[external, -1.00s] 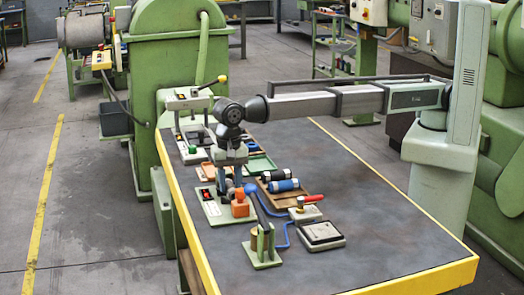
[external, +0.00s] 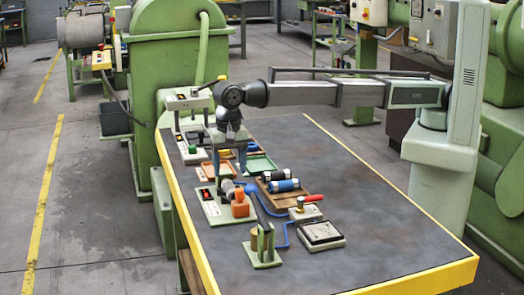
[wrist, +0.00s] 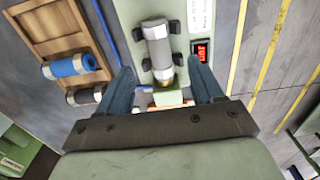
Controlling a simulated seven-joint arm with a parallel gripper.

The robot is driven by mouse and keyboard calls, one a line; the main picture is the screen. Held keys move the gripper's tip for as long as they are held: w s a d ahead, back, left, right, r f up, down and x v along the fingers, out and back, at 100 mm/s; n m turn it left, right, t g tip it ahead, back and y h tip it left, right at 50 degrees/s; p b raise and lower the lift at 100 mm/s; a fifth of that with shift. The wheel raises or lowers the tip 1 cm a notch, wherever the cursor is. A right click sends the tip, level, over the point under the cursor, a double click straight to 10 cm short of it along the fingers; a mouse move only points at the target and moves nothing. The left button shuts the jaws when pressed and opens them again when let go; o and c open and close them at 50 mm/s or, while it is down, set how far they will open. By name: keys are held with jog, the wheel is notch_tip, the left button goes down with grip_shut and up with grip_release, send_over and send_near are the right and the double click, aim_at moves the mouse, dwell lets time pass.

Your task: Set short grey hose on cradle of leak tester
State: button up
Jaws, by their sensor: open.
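The short grey hose (wrist: 158,48) lies between the dark cradle posts of the leak tester (wrist: 147,12) in the wrist view, with its brass-coloured end toward the tester's green block. In the external view the grey hose (external: 228,188) shows on the leak tester (external: 213,213), beside an orange block. My gripper (wrist: 163,72) is open and empty, its fingers spread on either side of the hose. In the external view my gripper (external: 228,171) hangs above the tester, apart from the hose. The exact contact between hose and cradle is hard to see.
A wooden tray (external: 264,193) to the right of the tester holds a blue hose (external: 284,186) and a dark hose (external: 277,174). A green stand (external: 262,255) and a flat scale (external: 321,235) stand in front. The right of the table is clear.

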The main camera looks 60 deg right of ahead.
notch_tip(320, 180, up, 9)
dwell(0.3)
